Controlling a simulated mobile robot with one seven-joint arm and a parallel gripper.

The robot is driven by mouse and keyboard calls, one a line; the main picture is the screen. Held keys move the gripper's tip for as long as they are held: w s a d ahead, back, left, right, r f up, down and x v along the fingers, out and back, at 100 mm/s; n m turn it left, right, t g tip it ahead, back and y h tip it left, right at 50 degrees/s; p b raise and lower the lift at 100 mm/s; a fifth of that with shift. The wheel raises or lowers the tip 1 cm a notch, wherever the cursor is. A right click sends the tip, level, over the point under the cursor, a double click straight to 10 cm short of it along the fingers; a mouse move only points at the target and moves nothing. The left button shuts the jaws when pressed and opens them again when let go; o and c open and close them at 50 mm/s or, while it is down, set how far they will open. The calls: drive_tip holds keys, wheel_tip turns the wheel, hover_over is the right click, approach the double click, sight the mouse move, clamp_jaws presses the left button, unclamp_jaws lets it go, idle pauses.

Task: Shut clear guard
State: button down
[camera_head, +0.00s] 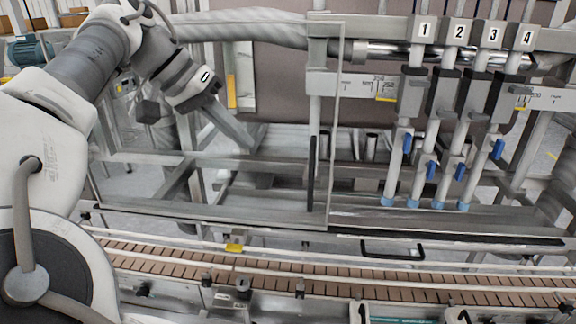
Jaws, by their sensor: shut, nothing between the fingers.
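The clear guard (333,130) is a see-through panel with a thin pale edge, in the left and middle of the head view. Its upright edge stands left of the numbered filling nozzles (433,140), which are uncovered. A dark upright bar (311,172), perhaps a handle, shows close to that edge. My gripper (245,138) is at the upper left, pointing down and right, well left of this edge. It is shut and empty. Its fingertips are hard to make out against the grey frame, and I cannot tell whether they touch the panel.
A brown slatted conveyor (400,286) with metal rails runs along the front. A black horizontal handle (392,254) sits below the nozzles. Grey frame bars (150,158) fill the space around my arm. A blue motor (30,50) stands at the far left.

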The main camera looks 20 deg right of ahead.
drive_tip(key=x, duration=0.9)
drive_tip(key=shift+s+d+f, duration=0.1)
drive_tip(key=shift+d+f, duration=0.05)
drive_tip(key=shift+d, duration=0.15)
drive_tip(key=shift+s+d, duration=0.65)
drive_tip(key=shift+d, duration=0.25)
drive_tip(key=shift+s+d, duration=0.35)
drive_tip(key=shift+d, duration=0.25)
drive_tip(key=shift+d, duration=0.1)
